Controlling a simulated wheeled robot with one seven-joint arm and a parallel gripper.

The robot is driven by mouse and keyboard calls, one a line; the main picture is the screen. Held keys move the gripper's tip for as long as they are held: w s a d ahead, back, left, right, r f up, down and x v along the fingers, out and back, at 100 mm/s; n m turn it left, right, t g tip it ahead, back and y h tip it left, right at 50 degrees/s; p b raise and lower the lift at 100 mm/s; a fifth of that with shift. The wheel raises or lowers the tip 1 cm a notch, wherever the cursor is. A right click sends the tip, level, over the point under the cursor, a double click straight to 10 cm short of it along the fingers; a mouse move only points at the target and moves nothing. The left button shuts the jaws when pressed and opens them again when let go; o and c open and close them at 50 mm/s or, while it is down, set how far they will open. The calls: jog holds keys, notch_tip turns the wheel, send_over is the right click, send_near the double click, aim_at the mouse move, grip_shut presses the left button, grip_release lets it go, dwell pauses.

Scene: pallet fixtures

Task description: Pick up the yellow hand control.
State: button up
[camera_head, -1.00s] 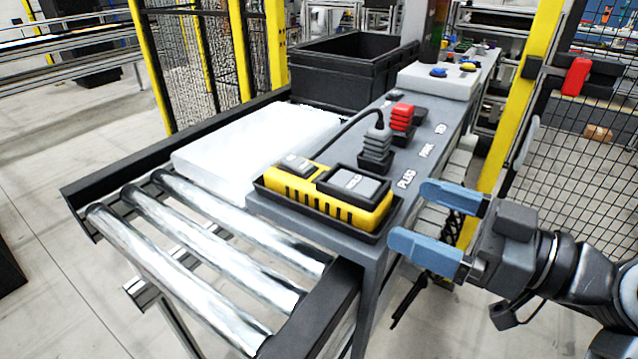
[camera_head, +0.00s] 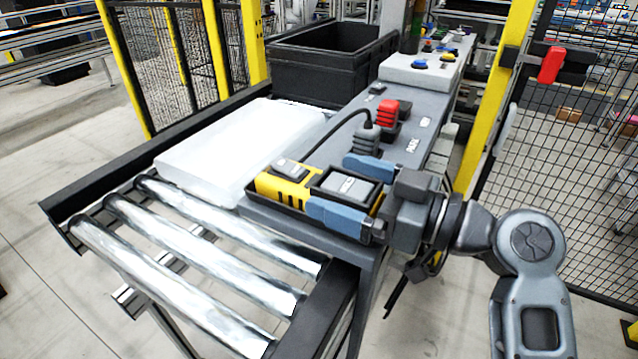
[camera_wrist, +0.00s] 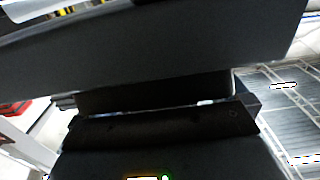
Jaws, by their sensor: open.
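The yellow hand control (camera_head: 281,187) has a black and grey top and lies in a shallow dark tray (camera_head: 262,204) at the near end of the grey shelf. A black cable runs from it to a grey plug behind. My gripper (camera_head: 338,191) is open, with its two blue fingers pointing left over the right part of the control. The near finger covers the control's front right side; the far finger is behind its right end. I cannot tell whether either finger touches it. In the wrist view, a dark surface fills most of the frame, with a little yellow at the top left.
A grey ribbed plug (camera_head: 367,139) and a red one (camera_head: 388,113) stand on the shelf behind the control. A white slab (camera_head: 235,150) lies on the roller conveyor to the left. A black crate (camera_head: 325,75) stands farther back. A yellow post and mesh fence are at right.

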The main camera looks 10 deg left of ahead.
jog(key=shift+w+a, duration=0.1)
jog(key=shift+a, duration=0.15)
jog(key=shift+c, duration=0.4)
jog(key=c, duration=1.2)
